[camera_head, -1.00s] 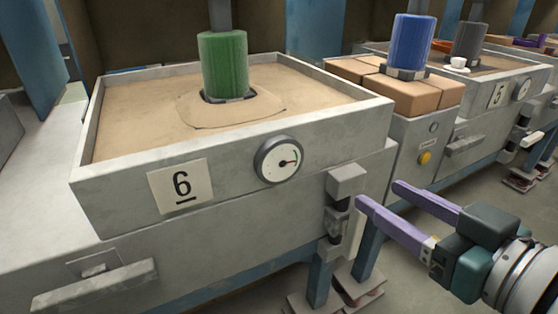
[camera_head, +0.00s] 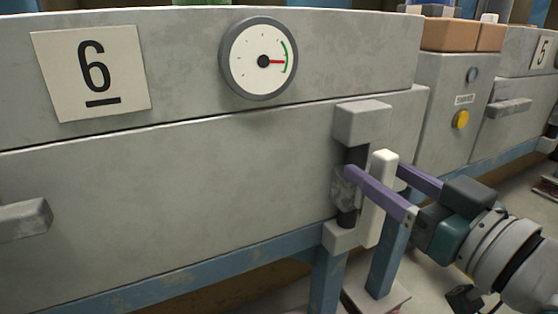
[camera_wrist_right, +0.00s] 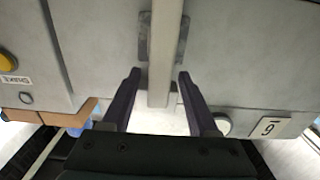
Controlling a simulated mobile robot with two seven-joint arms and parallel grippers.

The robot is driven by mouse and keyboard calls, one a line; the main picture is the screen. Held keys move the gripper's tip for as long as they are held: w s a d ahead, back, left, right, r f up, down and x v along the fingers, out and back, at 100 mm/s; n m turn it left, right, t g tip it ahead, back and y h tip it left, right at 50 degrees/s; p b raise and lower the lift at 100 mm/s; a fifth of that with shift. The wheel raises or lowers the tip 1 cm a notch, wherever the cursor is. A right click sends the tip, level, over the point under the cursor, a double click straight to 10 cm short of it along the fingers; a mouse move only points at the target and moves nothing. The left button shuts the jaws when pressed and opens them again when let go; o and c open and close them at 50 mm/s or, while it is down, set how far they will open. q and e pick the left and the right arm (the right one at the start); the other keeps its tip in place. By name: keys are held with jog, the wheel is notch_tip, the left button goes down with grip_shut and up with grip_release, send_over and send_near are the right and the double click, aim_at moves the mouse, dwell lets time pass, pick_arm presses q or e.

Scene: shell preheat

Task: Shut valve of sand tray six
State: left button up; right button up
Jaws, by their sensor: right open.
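Sand tray six (camera_head: 200,100) is a grey metal box with a plate marked 6 (camera_head: 92,72). Its valve stands at the tray's right front corner, with grey blocks (camera_head: 362,122) above and below a dark pipe. The valve's pale lever (camera_head: 378,215) stands upright in front of the pipe. My right gripper (camera_head: 376,170) is open, its two purple fingers on either side of the lever. In the right wrist view the lever (camera_wrist_right: 163,45) runs between the fingertips (camera_wrist_right: 160,75), with a gap on each side. My left gripper is out of view.
A round gauge (camera_head: 258,60) on the tray front has its red needle pointing right, at the green arc. A grey cabinet with a yellow button (camera_head: 460,119) stands to the right, before tray five (camera_head: 541,52). A grey handle (camera_head: 24,220) juts out at left.

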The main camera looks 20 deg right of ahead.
jog(key=shift+w+a+b, duration=0.1)
jog(key=shift+w+b, duration=0.35)
jog(key=shift+w, duration=1.15)
jog(key=shift+c, duration=0.2)
grip_shut()
